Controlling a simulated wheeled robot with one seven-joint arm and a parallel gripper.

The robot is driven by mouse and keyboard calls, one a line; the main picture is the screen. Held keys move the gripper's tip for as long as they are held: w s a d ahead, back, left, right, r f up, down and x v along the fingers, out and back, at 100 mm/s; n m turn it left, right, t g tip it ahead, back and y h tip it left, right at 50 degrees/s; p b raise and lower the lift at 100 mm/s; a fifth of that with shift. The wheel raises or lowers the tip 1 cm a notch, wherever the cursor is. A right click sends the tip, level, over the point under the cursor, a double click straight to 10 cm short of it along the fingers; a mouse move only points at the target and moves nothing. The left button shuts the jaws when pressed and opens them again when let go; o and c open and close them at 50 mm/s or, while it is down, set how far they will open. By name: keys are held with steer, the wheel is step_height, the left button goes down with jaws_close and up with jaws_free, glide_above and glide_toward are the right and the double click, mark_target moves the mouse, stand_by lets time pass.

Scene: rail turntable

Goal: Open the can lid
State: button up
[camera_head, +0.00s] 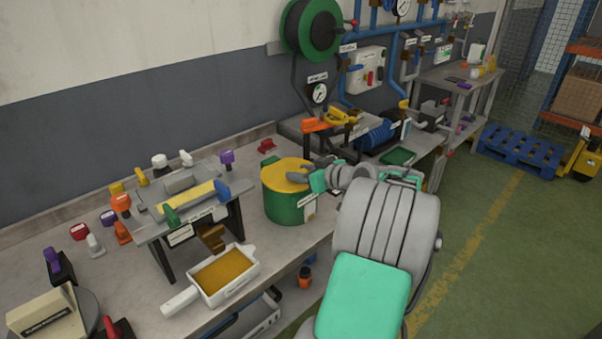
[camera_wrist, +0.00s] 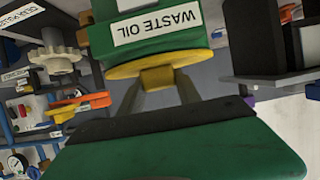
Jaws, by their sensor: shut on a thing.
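The green can (camera_head: 290,206) stands upright on the workbench, with a yellow lid (camera_head: 283,178) on top. In the wrist view the can (camera_wrist: 115,42) appears upside down, with a "WASTE OIL" label, and its lid (camera_wrist: 120,70) lies against the rim with no clear gap. My gripper (camera_head: 300,172) reaches over the lid from the right. Its two grey fingers (camera_wrist: 158,82) are shut on the yellow lid knob (camera_wrist: 157,76). The fingers partly hide the knob in the head view.
A raised stand (camera_head: 182,234) with coloured-handled tools is left of the can. A white scoop-like tray (camera_head: 224,275) of brown grains sits in front. A green hose reel (camera_head: 312,28) hangs behind. Blue coiled hose (camera_head: 377,137) and other fittings crowd the bench behind my arm.

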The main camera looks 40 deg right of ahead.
jaws_close()
steer(key=shift+r, duration=0.15)
